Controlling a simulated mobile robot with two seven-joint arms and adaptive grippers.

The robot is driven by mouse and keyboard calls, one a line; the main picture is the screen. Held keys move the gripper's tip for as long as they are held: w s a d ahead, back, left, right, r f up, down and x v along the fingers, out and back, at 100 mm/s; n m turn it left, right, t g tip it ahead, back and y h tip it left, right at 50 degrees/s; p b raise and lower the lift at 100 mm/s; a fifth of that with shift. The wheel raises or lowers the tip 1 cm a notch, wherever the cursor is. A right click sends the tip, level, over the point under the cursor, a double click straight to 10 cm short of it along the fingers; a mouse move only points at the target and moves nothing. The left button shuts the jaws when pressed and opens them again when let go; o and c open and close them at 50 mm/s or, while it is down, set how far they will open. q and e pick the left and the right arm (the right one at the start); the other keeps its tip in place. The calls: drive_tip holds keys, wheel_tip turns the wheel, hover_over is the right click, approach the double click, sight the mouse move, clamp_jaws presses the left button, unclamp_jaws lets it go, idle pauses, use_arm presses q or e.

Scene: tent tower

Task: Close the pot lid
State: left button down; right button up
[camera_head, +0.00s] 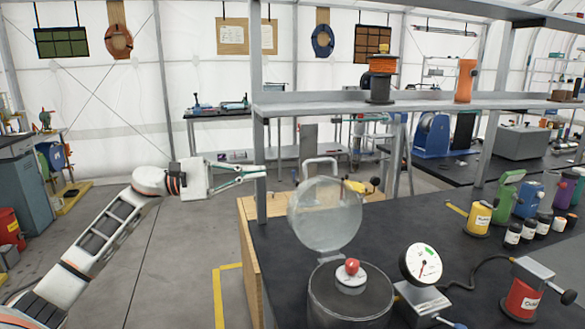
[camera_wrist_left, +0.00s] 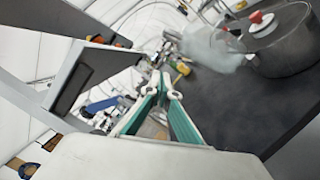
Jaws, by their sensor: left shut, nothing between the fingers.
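The pot (camera_head: 350,305) is a dark metal cylinder on the black worktop at the lower middle of the head view. A round translucent lid (camera_head: 325,214) stands upright at its back edge. A small pale piece with a red knob (camera_head: 351,268) sits at the pot's top; whether it is inside or on top is unclear. My left gripper (camera_head: 262,172) is shut and empty, left of and higher in the picture than the lid, apart from it. In the left wrist view the fingertips (camera_wrist_left: 161,76) are close together, with the lid (camera_wrist_left: 212,48) and pot (camera_wrist_left: 290,45) at the upper right.
A grey shelf post (camera_head: 258,150) stands by my left fingertips, carrying a shelf (camera_head: 430,105). A round gauge (camera_head: 421,263) is right of the pot. Several bottles and a red canister (camera_head: 523,300) stand farther right. The floor on the left is open.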

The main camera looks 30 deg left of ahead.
use_arm(q)
drive_tip(key=w+d+r+p, duration=0.3)
drive_tip(key=d+p, duration=0.1)
drive_tip(key=d, duration=0.6)
drive_tip(key=shift+w+d, duration=0.15)
drive_tip(key=shift+d, duration=0.15)
use_arm(e)
drive_tip(key=r, duration=0.2)
drive_tip(key=a, duration=0.1)
drive_tip(key=shift+s+r, duration=0.3)
drive_tip(key=shift+r, duration=0.1)
drive_tip(key=shift+w+d+r, duration=0.1)
drive_tip(key=shift+w, duration=0.05)
